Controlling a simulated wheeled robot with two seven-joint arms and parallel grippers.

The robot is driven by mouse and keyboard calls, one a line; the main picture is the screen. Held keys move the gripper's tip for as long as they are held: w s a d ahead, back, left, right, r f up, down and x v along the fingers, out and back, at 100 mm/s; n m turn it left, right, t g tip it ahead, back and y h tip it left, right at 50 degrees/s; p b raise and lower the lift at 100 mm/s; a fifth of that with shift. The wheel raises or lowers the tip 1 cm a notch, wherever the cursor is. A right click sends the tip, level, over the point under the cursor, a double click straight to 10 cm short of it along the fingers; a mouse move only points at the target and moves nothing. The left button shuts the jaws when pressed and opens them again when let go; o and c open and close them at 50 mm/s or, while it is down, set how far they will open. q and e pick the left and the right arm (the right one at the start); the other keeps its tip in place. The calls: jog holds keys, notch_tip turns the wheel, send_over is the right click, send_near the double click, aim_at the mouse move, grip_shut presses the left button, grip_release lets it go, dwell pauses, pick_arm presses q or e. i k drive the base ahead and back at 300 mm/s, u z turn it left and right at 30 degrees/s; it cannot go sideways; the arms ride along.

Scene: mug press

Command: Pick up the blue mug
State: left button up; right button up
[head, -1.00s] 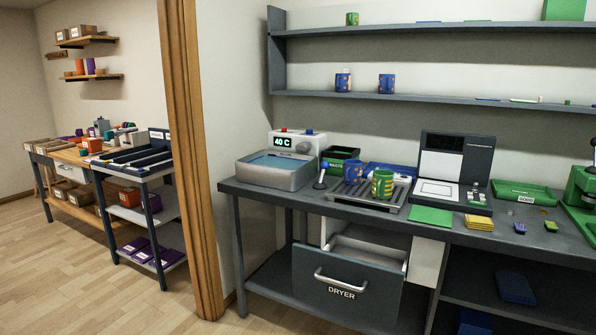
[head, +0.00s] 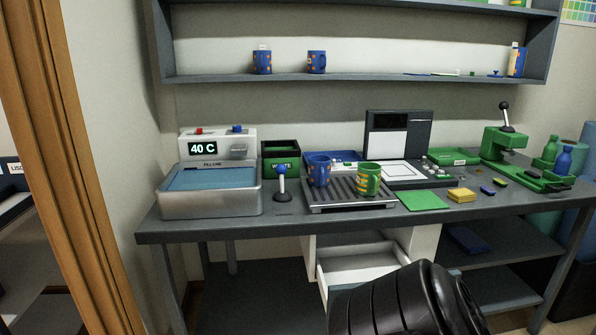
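A blue mug with orange marks (head: 319,172) stands upright on the slatted grey rack (head: 335,203) on the bench. A green mug with yellow marks (head: 369,180) stands on the same rack just right of it. Two more blue mugs, the left shelf mug (head: 262,63) and the right shelf mug (head: 316,63), stand on the wall shelf above. A black rounded part of my own arm fills the bottom right of the head view. Neither gripper shows.
A drawer (head: 358,264) is open below the bench.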

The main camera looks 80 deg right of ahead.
aim_at(319, 165)
jog(key=z, duration=0.8)
jog(key=i, duration=1.05)
jog(key=z, duration=1.2)
